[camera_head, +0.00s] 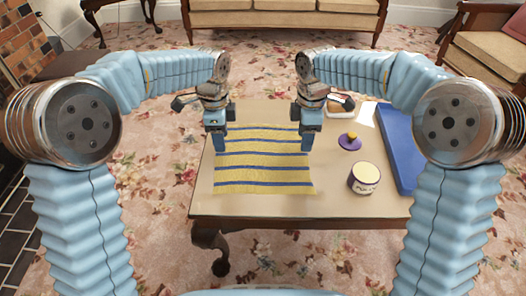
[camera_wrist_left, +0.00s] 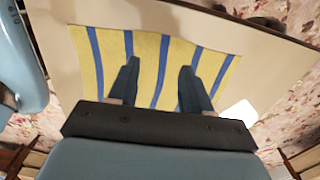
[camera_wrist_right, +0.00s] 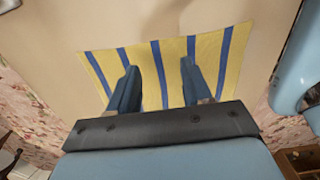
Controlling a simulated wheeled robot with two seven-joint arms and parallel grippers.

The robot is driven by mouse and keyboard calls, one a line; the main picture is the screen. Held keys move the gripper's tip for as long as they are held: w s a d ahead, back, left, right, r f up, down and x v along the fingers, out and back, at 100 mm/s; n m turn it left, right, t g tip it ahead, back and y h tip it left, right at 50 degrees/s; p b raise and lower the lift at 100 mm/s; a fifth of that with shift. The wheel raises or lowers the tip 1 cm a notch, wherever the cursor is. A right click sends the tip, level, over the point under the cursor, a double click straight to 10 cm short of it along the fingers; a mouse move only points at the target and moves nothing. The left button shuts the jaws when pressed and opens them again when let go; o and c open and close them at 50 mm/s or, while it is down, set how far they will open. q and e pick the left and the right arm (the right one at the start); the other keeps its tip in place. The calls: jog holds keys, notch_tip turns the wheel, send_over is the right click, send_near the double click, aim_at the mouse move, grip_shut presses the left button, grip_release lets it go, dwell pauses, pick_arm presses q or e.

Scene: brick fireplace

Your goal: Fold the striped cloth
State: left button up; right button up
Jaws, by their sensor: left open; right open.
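The striped cloth (camera_head: 262,174), yellow with blue stripes, lies flat and spread out on the table. Its stripes run left to right in the head view. My left gripper (camera_head: 217,146) is at the cloth's left edge, toward the far side. My right gripper (camera_head: 309,144) is at its right edge, toward the far side. In the left wrist view, the cloth (camera_wrist_left: 150,62) shows between and around the open fingers (camera_wrist_left: 158,82). In the right wrist view, the cloth (camera_wrist_right: 172,65) shows likewise behind the open fingers (camera_wrist_right: 158,88). Contact with the cloth cannot be told.
The table (camera_head: 345,208) has bare room in front of the cloth. A small tray-like item (camera_head: 341,104) lies behind my right gripper.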

aim_at(224, 156)
pick_arm(q)
jog(key=shift+f, duration=2.4)
pick_arm(e)
jog(key=shift+f, duration=2.4)
pick_arm(q)
jog(key=shift+f, duration=0.2)
pick_arm(e)
jog(key=shift+f, duration=0.2)
pick_arm(q)
grip_shut()
pick_arm(e)
grip_shut()
jog(key=shift+r, duration=0.1)
